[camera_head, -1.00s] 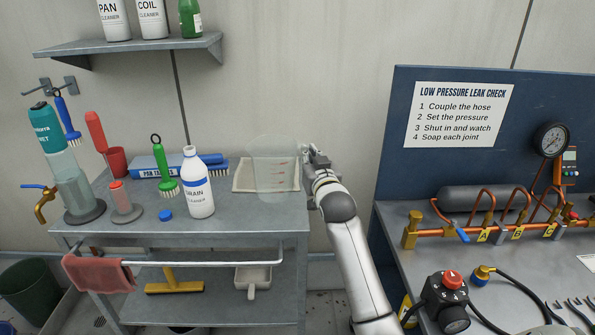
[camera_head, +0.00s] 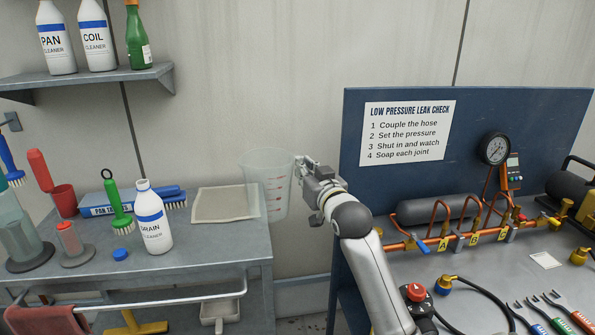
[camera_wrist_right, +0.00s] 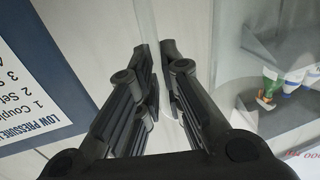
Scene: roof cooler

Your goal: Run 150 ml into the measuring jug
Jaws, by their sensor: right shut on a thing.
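The measuring jug (camera_head: 266,188) is clear with red marks and looks empty. My right gripper (camera_head: 300,168) is shut on its right side and holds it upright in the air, near the right end of the grey bench. In the right wrist view the fingers (camera_wrist_right: 160,95) close on the jug's clear plastic (camera_wrist_right: 245,60). The clear dispenser (camera_head: 12,225) with a teal top stands at the far left, cut by the picture edge; its tap is out of view. My left gripper does not show.
A gauge panel (camera_head: 400,185) stands at right.

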